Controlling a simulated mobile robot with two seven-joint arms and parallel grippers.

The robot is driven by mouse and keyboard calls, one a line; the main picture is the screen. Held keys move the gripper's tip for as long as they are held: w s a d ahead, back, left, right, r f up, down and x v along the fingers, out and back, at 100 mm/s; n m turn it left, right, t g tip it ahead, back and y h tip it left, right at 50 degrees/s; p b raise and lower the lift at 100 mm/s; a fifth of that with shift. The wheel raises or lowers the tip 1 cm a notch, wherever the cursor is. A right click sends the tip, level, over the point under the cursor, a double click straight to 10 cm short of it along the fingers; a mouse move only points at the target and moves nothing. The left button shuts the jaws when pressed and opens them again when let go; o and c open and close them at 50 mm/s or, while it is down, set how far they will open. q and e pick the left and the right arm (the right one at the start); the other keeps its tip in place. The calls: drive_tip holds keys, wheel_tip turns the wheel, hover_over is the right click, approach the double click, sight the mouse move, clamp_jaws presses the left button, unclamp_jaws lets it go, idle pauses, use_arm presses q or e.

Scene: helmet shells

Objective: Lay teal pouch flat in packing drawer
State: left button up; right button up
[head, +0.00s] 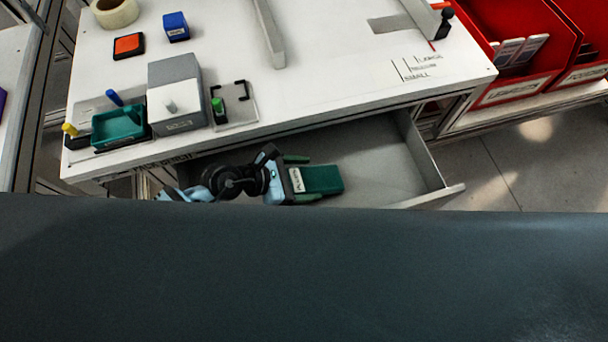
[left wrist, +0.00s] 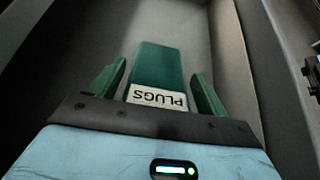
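The teal pouch (head: 323,179) with a white label lies in the open packing drawer (head: 385,165) below the worktop. In the left wrist view the pouch (left wrist: 158,68) looks flat on the drawer floor, its label reading PLUGS. My left gripper (head: 312,178) reaches down into the drawer at the label end of the pouch. Its green fingers stand on both sides of the pouch, with a visible gap on each side in the left wrist view, so it is open. My right gripper is in neither view.
The white worktop (head: 330,90) overhangs the drawer's back. It carries a grey box (head: 175,75), a teal tray (head: 119,127), a tape roll (head: 115,12), and stamp pads. Red bins (head: 515,50) stand at right. The drawer's right part is empty.

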use_arm(q)
drive_tip(key=shift+o, duration=1.4)
drive_tip(key=shift+a, duration=0.1)
drive_tip(key=v, duration=0.7)
drive_tip(key=shift+a+r, duration=0.2)
drive_tip(key=shift+a, duration=0.05)
drive_tip(key=shift+s, duration=0.1)
